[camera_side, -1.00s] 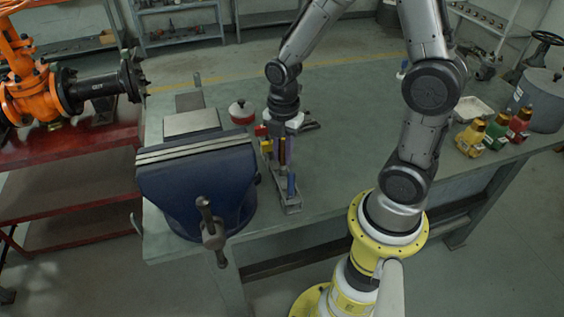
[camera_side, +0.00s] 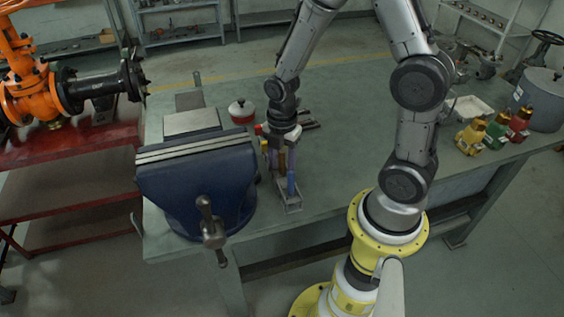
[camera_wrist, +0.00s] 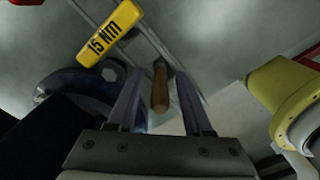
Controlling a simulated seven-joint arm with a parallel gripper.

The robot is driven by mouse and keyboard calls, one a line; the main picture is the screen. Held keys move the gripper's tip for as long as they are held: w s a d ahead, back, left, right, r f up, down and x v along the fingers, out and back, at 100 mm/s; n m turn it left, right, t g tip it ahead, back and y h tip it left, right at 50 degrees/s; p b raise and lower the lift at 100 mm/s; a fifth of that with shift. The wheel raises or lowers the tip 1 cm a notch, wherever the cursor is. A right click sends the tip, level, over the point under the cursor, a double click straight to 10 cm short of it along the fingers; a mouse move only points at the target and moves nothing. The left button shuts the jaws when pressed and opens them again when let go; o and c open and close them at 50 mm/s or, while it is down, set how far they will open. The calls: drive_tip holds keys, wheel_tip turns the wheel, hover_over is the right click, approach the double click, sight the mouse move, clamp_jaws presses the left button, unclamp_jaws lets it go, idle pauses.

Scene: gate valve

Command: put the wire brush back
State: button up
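A brown wooden handle, which I take for the wire brush (camera_wrist: 160,88), stands between my fingers in the wrist view. It also shows as a brown upright handle (camera_side: 282,161) in the side view, at the narrow grey tool rack (camera_side: 291,209). Its bristle end is hidden. My gripper (camera_wrist: 158,75) is open, with one finger on each side of the handle and a visible gap on both sides. In the side view my gripper (camera_side: 281,165) points down over the rack.
A blue vise (camera_side: 195,185) is close on the left. A yellow handle marked 15 NM (camera_wrist: 110,32) lies near my left finger. A red-and-white pot (camera_side: 242,112) stands behind. The bench right of the rack is clear.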

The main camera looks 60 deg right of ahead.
wheel_tip(320, 180, up, 12)
drive_tip(key=shift+f, duration=0.25)
drive_tip(key=shift+r, duration=0.6)
drive_tip(key=s+a+r+m+t, duration=0.2)
drive_tip(key=s+r+m, duration=0.2)
drive_tip(key=m, duration=0.5)
drive_tip(key=s+a+r+m+t, duration=0.2)
drive_tip(key=s+r+m+t, duration=0.1)
drive_tip(key=s+m, duration=0.4)
drive_tip(key=shift+s+r+m+t, duration=0.3)
drive_tip(key=shift+r+m, duration=0.45)
drive_tip(key=shift+m, duration=0.25)
